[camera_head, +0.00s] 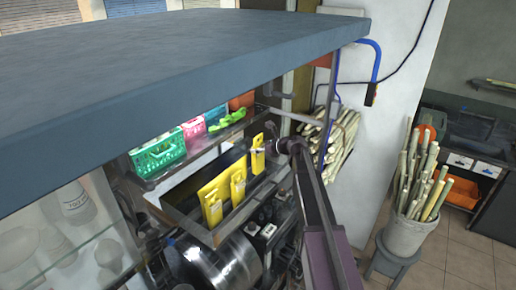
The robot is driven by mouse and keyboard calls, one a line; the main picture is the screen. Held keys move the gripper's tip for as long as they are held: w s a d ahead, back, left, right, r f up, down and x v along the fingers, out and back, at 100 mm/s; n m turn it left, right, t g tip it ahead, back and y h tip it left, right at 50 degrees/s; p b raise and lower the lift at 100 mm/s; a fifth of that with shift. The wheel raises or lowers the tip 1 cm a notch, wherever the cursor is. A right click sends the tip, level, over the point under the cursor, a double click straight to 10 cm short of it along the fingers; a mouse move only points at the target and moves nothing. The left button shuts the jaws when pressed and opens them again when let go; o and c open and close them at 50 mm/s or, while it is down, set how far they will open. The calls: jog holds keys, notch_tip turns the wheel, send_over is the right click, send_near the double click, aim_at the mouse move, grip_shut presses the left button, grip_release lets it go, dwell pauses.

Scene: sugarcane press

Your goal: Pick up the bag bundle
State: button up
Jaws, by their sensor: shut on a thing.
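Several yellow bag bundles stand in a dark metal tray (168,207) under the counter. The right-hand bag bundle (257,160) is upright, at the tray's right end. My gripper (268,148) reaches in from the right and is shut on this bundle near its upper part. The fingers are small and dark here, so their exact hold is hard to see. Another yellow bundle (238,186) and a larger yellow one (212,200) stand to the left, apart from my gripper.
A thick grey-blue countertop (180,50) overhangs the tray. A green basket (158,153) and a pink basket (193,128) sit on a shelf behind. A metal drum (228,265) lies below. A bucket of cane (408,235) stands on a stool at right.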

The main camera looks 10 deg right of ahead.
notch_tip(320, 180, up, 2)
jog(key=shift+r+p, duration=0.2)
jog(key=shift+p, duration=0.55)
jog(key=s+d, duration=1.2)
jog(key=shift+s+d+r, duration=0.15)
jog(key=shift+s+d, duration=0.2)
jog(key=shift+s, duration=0.05)
dwell(0.4)
notch_tip(320, 180, down, 25)
jog(key=b, duration=2.4)
jog(key=shift+b, duration=0.35)
jog(key=shift+s, duration=0.1)
